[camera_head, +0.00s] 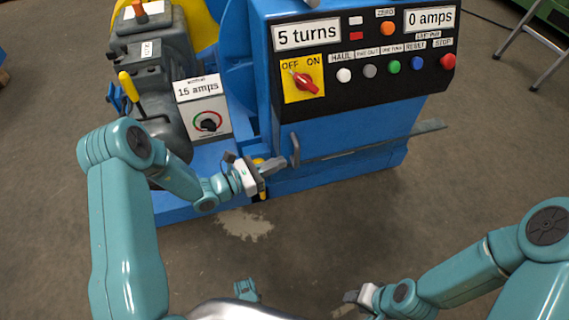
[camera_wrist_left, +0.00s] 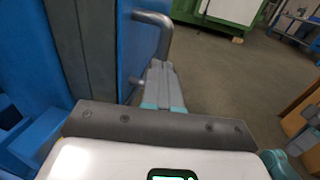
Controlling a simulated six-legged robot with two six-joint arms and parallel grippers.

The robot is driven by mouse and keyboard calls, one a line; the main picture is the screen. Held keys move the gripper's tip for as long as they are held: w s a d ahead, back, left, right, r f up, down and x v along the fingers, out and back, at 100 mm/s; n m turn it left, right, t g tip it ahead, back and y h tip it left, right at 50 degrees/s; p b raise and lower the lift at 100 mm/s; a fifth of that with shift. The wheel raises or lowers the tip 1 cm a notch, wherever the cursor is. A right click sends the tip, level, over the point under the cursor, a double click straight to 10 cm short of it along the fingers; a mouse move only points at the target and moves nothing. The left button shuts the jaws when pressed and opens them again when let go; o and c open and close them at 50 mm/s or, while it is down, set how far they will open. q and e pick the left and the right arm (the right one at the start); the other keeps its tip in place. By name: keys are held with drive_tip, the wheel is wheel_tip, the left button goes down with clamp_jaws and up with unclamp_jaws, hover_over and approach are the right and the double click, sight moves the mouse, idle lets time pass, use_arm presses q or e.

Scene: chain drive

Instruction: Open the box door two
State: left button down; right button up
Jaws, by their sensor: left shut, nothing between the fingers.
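The blue box (camera_head: 340,120) carries a grey bar handle (camera_head: 294,150) low on its front left. A long grey edge (camera_head: 375,146) runs right from near the handle and sticks out past the box's right side. I cannot tell how far the door stands open. My left gripper (camera_head: 277,163) is shut and empty, just left of the handle. In the left wrist view its fingertips (camera_wrist_left: 160,70) lie close to the handle (camera_wrist_left: 158,22), on a blue panel; contact is unclear. My right gripper (camera_head: 347,302) is low in the head view, far from the box, and its jaws are unclear.
Above the door is a black control panel (camera_head: 360,60) with a red switch and several coloured buttons. A "15 amps" dial box (camera_head: 204,108) and a grey machine with a yellow lever (camera_head: 129,86) stand left. The floor (camera_head: 330,235) in front is mostly clear.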

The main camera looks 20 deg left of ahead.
use_arm(q)
drive_tip(key=x, duration=0.2)
drive_tip(key=shift+w+d, duration=0.2)
drive_tip(key=shift+d, duration=0.15)
